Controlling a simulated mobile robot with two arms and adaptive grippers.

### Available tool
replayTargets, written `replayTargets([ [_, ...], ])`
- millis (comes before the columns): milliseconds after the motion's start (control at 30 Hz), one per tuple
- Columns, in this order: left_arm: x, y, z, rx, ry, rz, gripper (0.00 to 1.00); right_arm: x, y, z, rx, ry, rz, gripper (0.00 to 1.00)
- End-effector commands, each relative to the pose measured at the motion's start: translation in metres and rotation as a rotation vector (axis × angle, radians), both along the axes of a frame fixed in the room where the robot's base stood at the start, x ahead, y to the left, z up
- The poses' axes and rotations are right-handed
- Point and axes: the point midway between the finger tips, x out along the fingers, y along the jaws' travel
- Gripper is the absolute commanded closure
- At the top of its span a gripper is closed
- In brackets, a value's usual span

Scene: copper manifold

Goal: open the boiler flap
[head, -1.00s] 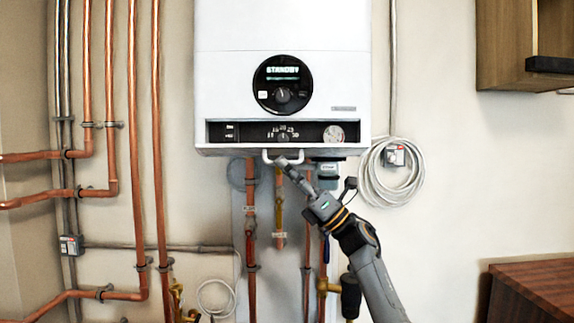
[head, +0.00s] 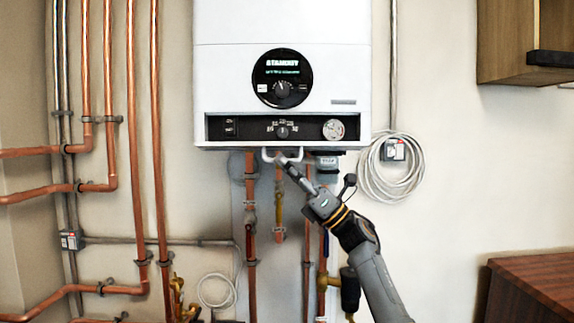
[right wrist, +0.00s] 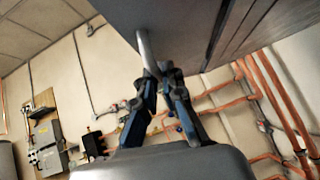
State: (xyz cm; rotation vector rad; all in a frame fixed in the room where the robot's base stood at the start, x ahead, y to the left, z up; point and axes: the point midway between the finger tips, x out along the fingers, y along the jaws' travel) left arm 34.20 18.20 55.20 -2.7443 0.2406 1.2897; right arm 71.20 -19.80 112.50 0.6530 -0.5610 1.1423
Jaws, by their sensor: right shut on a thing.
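The white boiler (head: 282,24) hangs on the wall in the head view. Its lower front shows a dark control strip (head: 255,129) with a knob and a gauge, uncovered. A pale strip along the bottom edge looks like the flap (head: 225,147), seen nearly edge-on; its exact angle is unclear. A pale U-shaped handle (head: 266,155) sits at this edge. My right gripper (head: 282,161) reaches up from below right and is shut on the handle. In the right wrist view its fingertips (right wrist: 161,72) close at the lower end of the curved handle (right wrist: 148,48). My left gripper is not in view.
Copper pipes (head: 134,125) run up the wall at left, and more pipes (head: 250,215) drop below the boiler, close to my right arm. A coiled grey cable (head: 372,180) hangs at right. A wooden cabinet (head: 505,60) is at upper right and a brown wooden top (head: 545,283) at lower right.

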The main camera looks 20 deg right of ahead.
Motion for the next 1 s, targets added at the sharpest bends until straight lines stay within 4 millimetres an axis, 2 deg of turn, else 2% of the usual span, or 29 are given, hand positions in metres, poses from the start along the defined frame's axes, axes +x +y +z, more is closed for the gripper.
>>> replayTargets([
  [33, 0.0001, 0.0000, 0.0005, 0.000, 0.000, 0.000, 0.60, 0.0063, -0.0060, -0.0021, 0.008, 0.018, -0.021, 1.00],
  [633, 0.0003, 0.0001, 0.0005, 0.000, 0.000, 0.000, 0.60, 0.0060, -0.0063, -0.0012, 0.010, 0.016, -0.021, 1.00],
  [700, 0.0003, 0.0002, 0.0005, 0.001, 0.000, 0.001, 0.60, 0.0062, -0.0063, -0.0011, 0.010, 0.017, -0.022, 0.81],
  [1000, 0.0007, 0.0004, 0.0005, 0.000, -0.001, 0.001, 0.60, 0.0053, -0.0051, -0.0006, 0.010, 0.015, -0.018, 0.81],
])
